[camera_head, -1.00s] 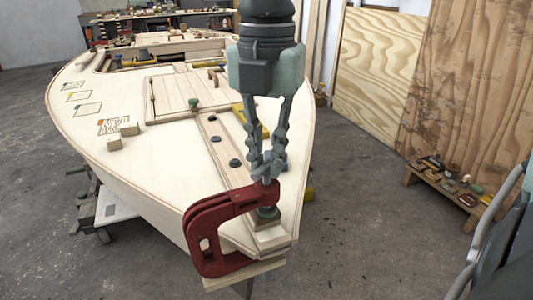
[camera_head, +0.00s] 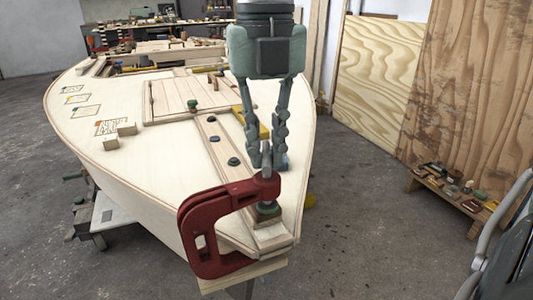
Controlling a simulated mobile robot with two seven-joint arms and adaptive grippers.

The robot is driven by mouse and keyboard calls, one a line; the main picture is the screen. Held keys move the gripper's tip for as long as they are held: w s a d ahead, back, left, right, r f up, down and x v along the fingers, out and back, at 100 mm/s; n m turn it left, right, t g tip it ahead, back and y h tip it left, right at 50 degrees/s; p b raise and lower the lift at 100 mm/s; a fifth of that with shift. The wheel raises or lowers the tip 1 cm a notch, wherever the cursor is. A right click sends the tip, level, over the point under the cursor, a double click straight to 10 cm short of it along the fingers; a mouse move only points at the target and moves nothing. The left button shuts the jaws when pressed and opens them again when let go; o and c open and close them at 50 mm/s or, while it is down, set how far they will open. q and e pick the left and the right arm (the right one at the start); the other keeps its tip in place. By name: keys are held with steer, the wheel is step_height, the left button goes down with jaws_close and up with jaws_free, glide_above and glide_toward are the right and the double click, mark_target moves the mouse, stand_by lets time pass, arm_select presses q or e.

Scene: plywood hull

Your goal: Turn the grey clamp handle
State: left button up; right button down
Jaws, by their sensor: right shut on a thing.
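A red C-clamp (camera_head: 205,215) grips the pointed near end of the plywood hull (camera_head: 170,175), with a wooden pad under it. Its grey handle (camera_head: 267,150) stands at the top of the screw, above the red arm's end. My right gripper (camera_head: 267,157) comes straight down from above. Its fingertips are shut on the grey handle, which they partly hide. A green foot (camera_head: 267,208) of the screw rests on a small wooden block at the hull's tip. My left gripper is not in view.
Small wooden blocks (camera_head: 126,129) lie on the deck at left. Dark round plugs (camera_head: 233,161) sit along the centre strip. A low wooden stand (camera_head: 450,190) with small items is on the floor at right. Floor between it and the hull is clear.

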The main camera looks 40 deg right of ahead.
steer(key=n, duration=0.2)
steer(key=shift+f+n+b, duration=0.1)
steer(key=shift+n+b, duration=0.25)
steer(key=shift+n, duration=0.05)
steer(key=n, duration=0.2)
steer(key=shift+n, duration=0.4)
steer(key=n, duration=0.3)
steer(key=shift+n+b, duration=0.3)
steer(key=shift+b, duration=0.05)
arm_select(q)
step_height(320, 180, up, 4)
arm_select(e)
steer(key=n, duration=0.3)
steer(key=shift+s+n, duration=0.1)
steer(key=shift+n, duration=0.2)
steer(key=n, duration=0.5)
steer(key=n+p, duration=0.1)
steer(key=n, duration=0.7)
steer(key=shift+n+p, duration=0.3)
steer(key=shift+n, duration=0.4)
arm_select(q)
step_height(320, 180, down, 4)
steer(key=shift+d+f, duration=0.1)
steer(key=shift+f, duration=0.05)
